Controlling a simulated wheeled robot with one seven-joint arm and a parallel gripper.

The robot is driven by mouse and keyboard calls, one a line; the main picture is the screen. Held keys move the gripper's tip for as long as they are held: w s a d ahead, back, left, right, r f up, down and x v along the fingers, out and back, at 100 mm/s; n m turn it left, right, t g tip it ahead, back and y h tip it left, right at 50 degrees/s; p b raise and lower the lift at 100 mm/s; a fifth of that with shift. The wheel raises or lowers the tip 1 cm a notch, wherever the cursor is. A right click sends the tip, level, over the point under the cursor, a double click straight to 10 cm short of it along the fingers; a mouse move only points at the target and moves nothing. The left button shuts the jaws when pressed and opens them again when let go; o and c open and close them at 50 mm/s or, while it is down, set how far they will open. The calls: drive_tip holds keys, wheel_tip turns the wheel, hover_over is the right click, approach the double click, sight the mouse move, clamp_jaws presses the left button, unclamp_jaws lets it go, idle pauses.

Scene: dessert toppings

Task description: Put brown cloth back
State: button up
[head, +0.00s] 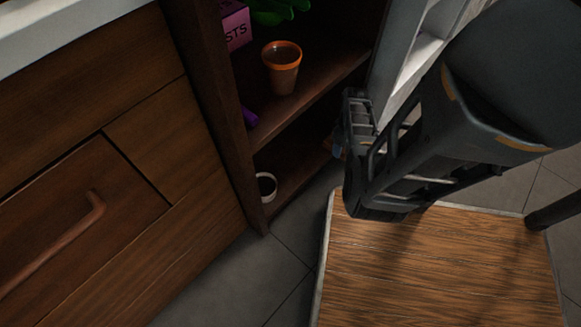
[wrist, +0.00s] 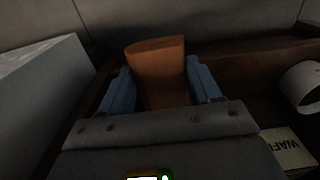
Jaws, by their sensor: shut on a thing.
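My gripper (wrist: 160,88) is shut on the brown cloth (wrist: 160,62), which stands up between its two blue fingers in the wrist view. The cloth looks orange-brown and folded into a flat block. In the head view my gripper (head: 338,148) reaches into the lower opening of the dark wooden shelf (head: 310,110), at its right side. I cannot tell whether the cloth touches the shelf board.
A white cup (head: 266,187) stands low in the shelf and also shows in the wrist view (wrist: 301,84), right of my gripper. A box lettered "WAF" (wrist: 288,150) lies near it. A terracotta pot (head: 283,70) is on the board above. A wood-topped table (head: 430,265) stands in front.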

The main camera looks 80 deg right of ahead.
drive_tip(key=b, duration=0.2)
hover_over(292, 171)
drive_tip(key=s, duration=0.1)
drive_tip(key=shift+w+f+b, duration=0.3)
drive_tip(key=shift+f+b, duration=0.5)
drive_tip(key=shift+f, duration=0.1)
drive_tip(key=shift+w+f+b, duration=0.2)
drive_tip(key=shift+f+b, duration=1.3)
drive_tip(key=shift+f, duration=0.9)
drive_tip(key=o, duration=1)
drive_tip(key=shift+f, duration=0.1)
